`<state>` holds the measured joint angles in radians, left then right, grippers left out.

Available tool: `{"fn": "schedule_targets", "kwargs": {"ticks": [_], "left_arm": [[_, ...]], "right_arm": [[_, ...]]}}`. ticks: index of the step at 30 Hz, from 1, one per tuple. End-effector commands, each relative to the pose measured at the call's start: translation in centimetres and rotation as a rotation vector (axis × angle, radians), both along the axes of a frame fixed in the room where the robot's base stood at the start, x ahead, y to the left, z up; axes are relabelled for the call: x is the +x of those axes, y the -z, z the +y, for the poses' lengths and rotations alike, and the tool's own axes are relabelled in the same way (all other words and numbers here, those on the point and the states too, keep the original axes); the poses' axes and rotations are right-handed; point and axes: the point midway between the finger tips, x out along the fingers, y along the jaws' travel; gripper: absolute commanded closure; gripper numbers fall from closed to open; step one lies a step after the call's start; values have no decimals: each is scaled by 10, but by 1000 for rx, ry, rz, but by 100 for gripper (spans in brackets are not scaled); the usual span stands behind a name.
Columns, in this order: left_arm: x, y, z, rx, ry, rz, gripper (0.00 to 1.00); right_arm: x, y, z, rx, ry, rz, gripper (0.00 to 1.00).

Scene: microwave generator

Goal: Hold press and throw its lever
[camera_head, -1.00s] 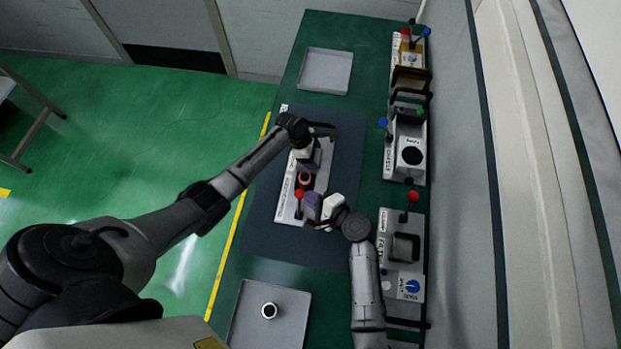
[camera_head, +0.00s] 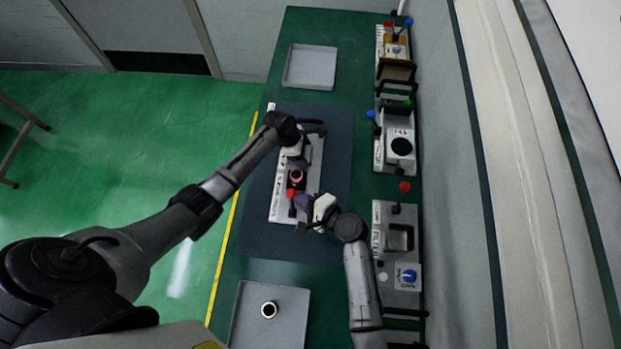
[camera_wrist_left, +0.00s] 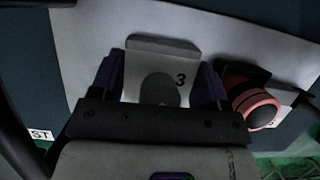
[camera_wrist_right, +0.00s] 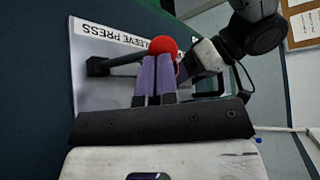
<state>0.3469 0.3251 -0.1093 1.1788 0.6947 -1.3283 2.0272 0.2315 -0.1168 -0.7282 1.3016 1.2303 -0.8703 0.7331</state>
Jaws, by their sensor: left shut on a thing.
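The sleeve press (camera_head: 281,205), a pale plate with a printed label strip, lies on the dark mat. It also shows in the right wrist view (camera_wrist_right: 88,92). My left gripper (camera_head: 298,160) is shut on a pale block marked 3 (camera_wrist_left: 150,55) at the press's far end, with a purple finger on each side. A reddish ring-like part (camera_wrist_left: 254,108) sits beside that block. The lever's red ball knob (camera_wrist_right: 163,45) is at the near end. My right gripper (camera_wrist_right: 155,75) has its purple fingers together, tips just in front of the knob; contact is unclear.
A grey tray (camera_head: 310,82) lies empty at the back. Another tray (camera_head: 250,335) at the front holds a small ring (camera_head: 269,310). Several devices stand along the right edge, including one with a red knob (camera_head: 404,186). Bare mat (camera_head: 285,245) lies nearer than the press.

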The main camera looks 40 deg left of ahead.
Motion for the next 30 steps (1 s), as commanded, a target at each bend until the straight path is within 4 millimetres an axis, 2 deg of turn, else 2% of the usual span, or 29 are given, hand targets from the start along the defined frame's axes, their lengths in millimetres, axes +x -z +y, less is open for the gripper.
{"fn": "schedule_targets", "kwargs": {"ticks": [8, 11, 21, 30], "left_arm": [[0, 0, -1, -2, -1, -1, 79], [0, 0, 0, -2, -1, -1, 79], [0, 0, 0, 0, 0, -1, 79], [0, 0, 1, 1, 1, -1, 79]], "right_arm": [[0, -1, -9, -2, 0, 0, 100], [0, -6, -23, -2, 1, -1, 100], [0, -26, -87, -1, 2, -1, 100], [-1, -38, -124, 1, 1, 1, 100]]}}
